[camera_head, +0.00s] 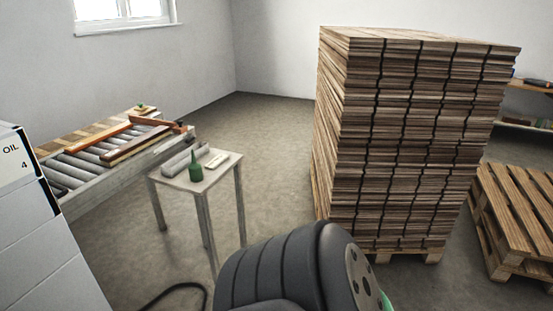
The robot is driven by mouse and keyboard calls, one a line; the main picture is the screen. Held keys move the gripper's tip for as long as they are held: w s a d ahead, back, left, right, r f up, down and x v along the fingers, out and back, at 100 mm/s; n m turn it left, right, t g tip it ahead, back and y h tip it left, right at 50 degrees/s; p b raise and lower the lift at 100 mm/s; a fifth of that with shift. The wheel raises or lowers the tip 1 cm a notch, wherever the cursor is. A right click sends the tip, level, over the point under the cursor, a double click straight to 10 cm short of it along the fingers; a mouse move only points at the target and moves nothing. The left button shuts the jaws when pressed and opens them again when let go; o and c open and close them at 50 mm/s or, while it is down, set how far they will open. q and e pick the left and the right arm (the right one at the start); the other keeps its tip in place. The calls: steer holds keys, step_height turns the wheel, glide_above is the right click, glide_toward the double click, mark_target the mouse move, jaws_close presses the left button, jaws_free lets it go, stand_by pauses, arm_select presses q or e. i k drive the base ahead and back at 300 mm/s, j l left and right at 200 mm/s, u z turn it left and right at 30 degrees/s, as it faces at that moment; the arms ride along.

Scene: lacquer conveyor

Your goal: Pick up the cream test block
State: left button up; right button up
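A small flat cream piece, which looks like the cream test block (217,161), lies on the right part of a small pale table (232,161). A dark green bottle (196,168) stands close to its left. A grey roll or cylinder (181,164) lies on the same table at the left. A dark ribbed link of my own arm fills the bottom middle of the view, well in front of the table. Neither of my grippers shows in the view.
A roller conveyor (75,171) with wooden boards is left of the table. A tall plank stack (405,140) stands right, with an empty pallet (520,215) beyond. A white cabinet (45,245) is near left. A black cable (180,290) lies on the otherwise open floor.

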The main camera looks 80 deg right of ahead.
mark_target(219, 159)
steer(key=z, duration=2.15)
steer(key=i+j+z, duration=0.25)
steer(key=i, duration=0.35)
steer(key=i+l, duration=0.05)
steer(key=l, duration=0.05)
